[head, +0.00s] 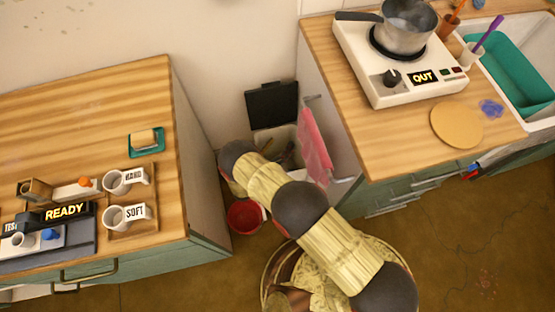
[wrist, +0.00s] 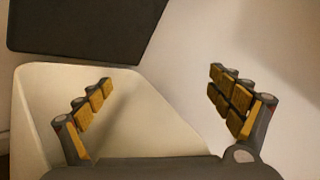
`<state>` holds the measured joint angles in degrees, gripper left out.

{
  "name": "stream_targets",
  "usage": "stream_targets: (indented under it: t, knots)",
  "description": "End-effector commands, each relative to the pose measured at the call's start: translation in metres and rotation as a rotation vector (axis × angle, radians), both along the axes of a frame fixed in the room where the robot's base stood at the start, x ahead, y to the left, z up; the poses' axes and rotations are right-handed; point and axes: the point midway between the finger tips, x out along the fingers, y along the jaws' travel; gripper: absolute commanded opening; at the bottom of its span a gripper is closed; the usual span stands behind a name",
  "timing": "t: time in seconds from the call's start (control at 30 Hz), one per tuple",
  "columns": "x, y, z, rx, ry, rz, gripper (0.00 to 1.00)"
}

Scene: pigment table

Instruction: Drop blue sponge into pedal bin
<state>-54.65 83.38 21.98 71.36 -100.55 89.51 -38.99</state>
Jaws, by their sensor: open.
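The pedal bin is cream with its black lid (head: 272,104) raised, between the two counters. Its open body (wrist: 45,95) fills the left of the wrist view, with the dark lid (wrist: 85,25) above. My gripper (wrist: 160,85) is open with nothing between its fingers, at the bin's opening. The left finger is over the bin's mouth; the right finger appears in front of the pale wall. A small crumpled blue thing (head: 491,108) lies on the right counter beside a round board; I cannot tell if it is the blue sponge. No sponge shows in the visible part of the bin.
A pink towel (head: 314,146) hangs on the right cabinet beside the bin. A red bucket (head: 245,217) stands on the floor by the left counter. A hotplate (head: 385,75) with a pot and a teal basin (head: 515,75) are at the right. The left counter (head: 90,105) has bare room behind.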

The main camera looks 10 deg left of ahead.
Motion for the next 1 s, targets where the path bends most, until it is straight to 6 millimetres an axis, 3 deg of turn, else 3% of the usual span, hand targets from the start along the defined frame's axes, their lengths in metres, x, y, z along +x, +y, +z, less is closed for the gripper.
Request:
stream_targets:
  t: [0.5, 1.0]
  knots:
    - [-0.06, 0.029, 0.0, 0.0, 0.0, 0.003, 0.92]
    - [-0.068, 0.032, -0.001, 0.0, 0.0, 0.0, 0.92]
